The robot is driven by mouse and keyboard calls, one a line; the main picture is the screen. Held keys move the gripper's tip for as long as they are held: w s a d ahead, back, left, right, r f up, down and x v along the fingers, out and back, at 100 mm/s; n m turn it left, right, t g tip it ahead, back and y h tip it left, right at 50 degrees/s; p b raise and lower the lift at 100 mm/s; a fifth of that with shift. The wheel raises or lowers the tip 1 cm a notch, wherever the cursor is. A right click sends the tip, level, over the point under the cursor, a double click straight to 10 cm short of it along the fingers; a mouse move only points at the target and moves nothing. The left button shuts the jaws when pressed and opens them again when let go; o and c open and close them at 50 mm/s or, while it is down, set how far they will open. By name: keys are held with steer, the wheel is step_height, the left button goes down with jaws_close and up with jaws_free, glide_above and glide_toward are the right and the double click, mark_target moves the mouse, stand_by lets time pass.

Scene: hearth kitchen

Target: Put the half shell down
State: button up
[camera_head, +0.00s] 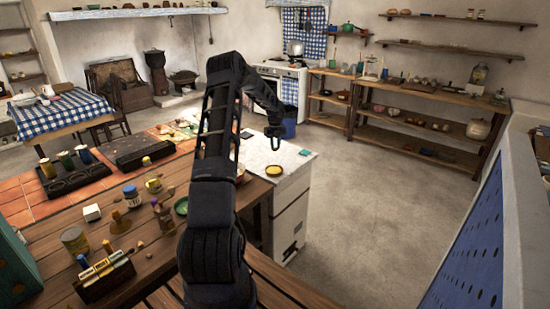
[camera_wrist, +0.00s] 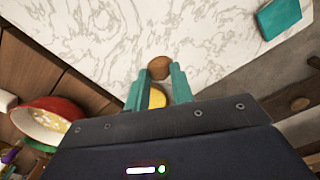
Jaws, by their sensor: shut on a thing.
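The half shell (camera_wrist: 160,67) shows in the wrist view as a small, round brown piece between the tips of my teal fingers. My gripper (camera_wrist: 161,73) is shut on it, over the white marbled worktop (camera_wrist: 75,35). I cannot tell how much gap lies between the shell and the worktop. In the head view my gripper (camera_head: 275,143) is above the marbled worktop (camera_head: 258,156); the shell is too small to make out there.
A yellow round piece (camera_head: 274,170) lies on the worktop near its front edge; yellow also shows between my fingers in the wrist view (camera_wrist: 157,97). A red-rimmed bowl (camera_wrist: 50,112) stands at left. A teal block (camera_wrist: 283,17) is at upper right. The marble between is clear.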

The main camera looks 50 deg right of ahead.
mark_target(275, 162)
steer(key=shift+f, duration=3.6)
steer(key=shift+f, duration=0.1)
steer(key=o, duration=1)
steer(key=shift+c, duration=0.2)
